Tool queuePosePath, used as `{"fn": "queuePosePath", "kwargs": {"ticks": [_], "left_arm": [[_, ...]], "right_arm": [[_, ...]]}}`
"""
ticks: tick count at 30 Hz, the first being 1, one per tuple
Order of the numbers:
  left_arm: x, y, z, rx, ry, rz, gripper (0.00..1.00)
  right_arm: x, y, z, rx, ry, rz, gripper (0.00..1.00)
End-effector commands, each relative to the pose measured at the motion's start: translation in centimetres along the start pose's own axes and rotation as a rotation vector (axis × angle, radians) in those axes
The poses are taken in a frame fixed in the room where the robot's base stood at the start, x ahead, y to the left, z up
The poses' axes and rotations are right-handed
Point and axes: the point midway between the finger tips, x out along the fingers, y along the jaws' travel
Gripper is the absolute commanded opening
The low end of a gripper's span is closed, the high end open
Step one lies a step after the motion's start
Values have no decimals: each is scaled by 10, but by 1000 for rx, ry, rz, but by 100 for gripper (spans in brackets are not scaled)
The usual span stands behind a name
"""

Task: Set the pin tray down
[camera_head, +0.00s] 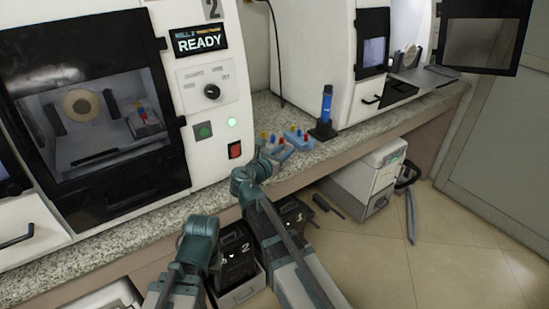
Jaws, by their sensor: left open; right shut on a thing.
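A small light-blue pin tray (276,150) with yellow and red pins is over the speckled counter (225,198), near its front edge. My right gripper (268,155) is shut on its near left side. I cannot tell whether the tray touches the counter. A second blue tray (303,142) with coloured pins is close behind it to the right. My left gripper (215,268) hangs low in front of the counter, away from the trays. It is open, and its fingertips are hard to make out.
A white machine (205,105) marked READY stands left of the trays. A blue handheld device (326,105) stands upright in a black holder to the right. Another machine (335,75) is behind it. Black bins (237,255) and a white case (370,180) are below the counter.

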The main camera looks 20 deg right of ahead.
Motion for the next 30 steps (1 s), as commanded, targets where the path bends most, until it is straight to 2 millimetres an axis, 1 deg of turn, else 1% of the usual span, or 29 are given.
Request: {"fn": "queuePosePath", "kwargs": {"ticks": [7,13,16,24,30], "left_arm": [[1,0,0,0,0,0,50],[3,0,0,0,0,0,50],[13,1,-1,0,0,0,50],[37,4,-2,0,0,0,50],[37,4,-2,0,0,0,50]], "right_arm": [[2,6,0,0,-1,0,0],[8,22,-2,0,-1,1,0],[7,19,-12,0,-1,0,0],[8,21,-37,0,-1,2,0],[7,22,-37,0,-1,1,0]]}}
